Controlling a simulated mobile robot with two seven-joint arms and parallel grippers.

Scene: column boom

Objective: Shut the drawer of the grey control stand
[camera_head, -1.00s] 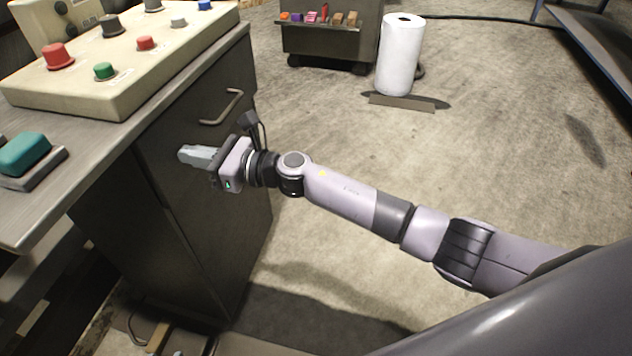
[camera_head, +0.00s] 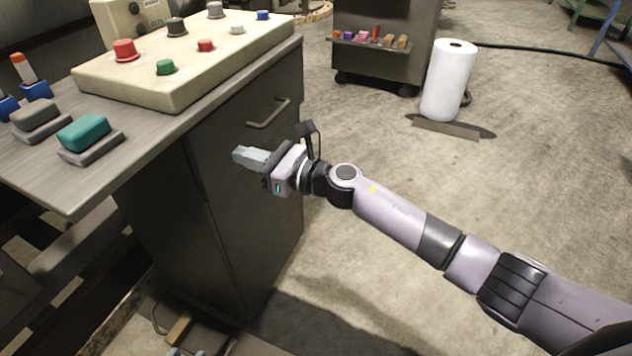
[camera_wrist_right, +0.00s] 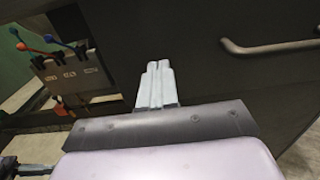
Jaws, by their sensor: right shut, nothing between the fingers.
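The grey control stand (camera_head: 262,225) stands at the left in the head view. Its drawer front (camera_head: 225,125) lies flush with the dark front face, as far as I can see, with a bar handle (camera_head: 268,113) near the top. The handle also shows in the right wrist view (camera_wrist_right: 270,47). My right gripper (camera_head: 240,156) is shut and empty, its fingertips at the front face, below and left of the handle. Whether they touch it I cannot tell. In the right wrist view the closed fingers (camera_wrist_right: 157,68) point at the dark panel. My left gripper is not in view.
A cream button box (camera_head: 150,88) and a teal button (camera_head: 83,132) sit on the stand's top. A dark cabinet (camera_head: 375,62) and a white roll (camera_head: 448,80) stand further back. The floor to the right is mostly clear.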

